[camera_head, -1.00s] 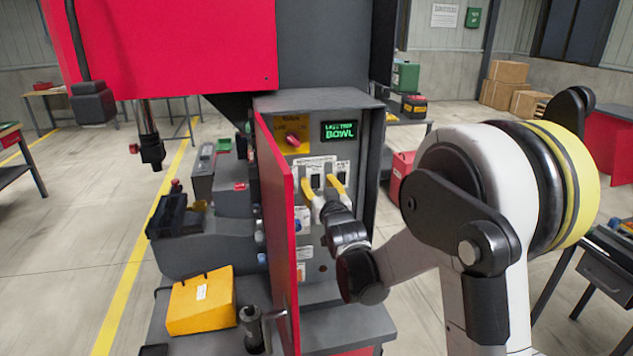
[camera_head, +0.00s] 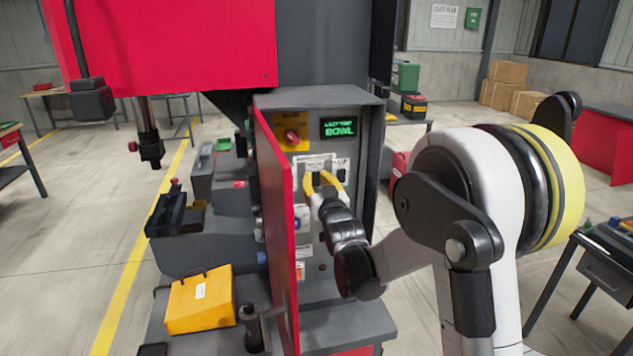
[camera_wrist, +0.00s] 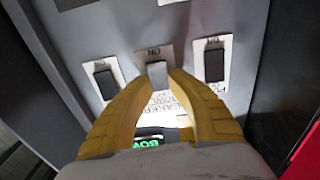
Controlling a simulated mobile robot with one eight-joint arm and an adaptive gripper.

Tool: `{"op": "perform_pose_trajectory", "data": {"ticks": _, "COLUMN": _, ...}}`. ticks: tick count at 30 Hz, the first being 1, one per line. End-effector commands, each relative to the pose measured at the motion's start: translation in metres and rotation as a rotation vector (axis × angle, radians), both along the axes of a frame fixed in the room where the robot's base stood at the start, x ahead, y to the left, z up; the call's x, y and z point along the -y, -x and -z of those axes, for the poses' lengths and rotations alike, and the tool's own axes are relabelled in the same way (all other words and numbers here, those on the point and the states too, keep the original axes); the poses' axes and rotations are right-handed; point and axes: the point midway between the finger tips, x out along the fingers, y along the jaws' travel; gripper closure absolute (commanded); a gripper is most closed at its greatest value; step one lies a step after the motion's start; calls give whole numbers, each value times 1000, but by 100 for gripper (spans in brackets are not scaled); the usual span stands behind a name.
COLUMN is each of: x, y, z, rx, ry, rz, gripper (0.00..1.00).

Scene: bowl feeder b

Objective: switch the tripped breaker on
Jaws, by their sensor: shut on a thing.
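The grey electrical cabinet (camera_head: 372,120) stands open, with three breaker switches in a row on its panel. My gripper (camera_head: 322,178) has its yellow fingers at this row; the wrist view shows the fingertips (camera_wrist: 158,76) shut on the lever of the middle breaker (camera_wrist: 158,72). This lever looks lighter grey than the dark left breaker (camera_wrist: 105,85) and dark right breaker (camera_wrist: 214,64). Labels above the switches in the wrist view read ON upside down. A green display (camera_head: 340,129) reads "LAST TRIP BOWL". The fingers hide part of the label plate.
The red cabinet door (camera_head: 275,215) stands open just left of my gripper. A red rotary switch on a yellow plate (camera_head: 292,134) sits above the breakers. A yellow box (camera_head: 200,300) lies on the machine's base at lower left.

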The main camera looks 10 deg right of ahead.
Motion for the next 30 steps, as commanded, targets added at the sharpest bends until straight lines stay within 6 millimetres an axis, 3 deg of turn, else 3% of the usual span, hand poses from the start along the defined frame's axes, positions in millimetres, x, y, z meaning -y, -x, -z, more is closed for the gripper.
{"op": "perform_pose_trajectory", "data": {"ticks": 3, "x": 0, "y": 0, "z": 9, "rx": 85, "ry": -1, "rz": 1, "gripper": 100}}
{"op": "perform_pose_trajectory", "data": {"ticks": 9, "x": 0, "y": 1, "z": 7, "rx": 196, "ry": 0, "rz": 2, "gripper": 100}}
{"op": "perform_pose_trajectory", "data": {"ticks": 20, "x": 0, "y": 1, "z": 2, "rx": 217, "ry": -1, "rz": 2, "gripper": 100}}
{"op": "perform_pose_trajectory", "data": {"ticks": 21, "x": 0, "y": 1, "z": 2, "rx": 217, "ry": -1, "rz": 2, "gripper": 69}}
{"op": "perform_pose_trajectory", "data": {"ticks": 23, "x": 0, "y": 1, "z": 2, "rx": 216, "ry": -1, "rz": 2, "gripper": 55}}
{"op": "perform_pose_trajectory", "data": {"ticks": 30, "x": 0, "y": 1, "z": 3, "rx": 215, "ry": -1, "rz": 2, "gripper": 55}}
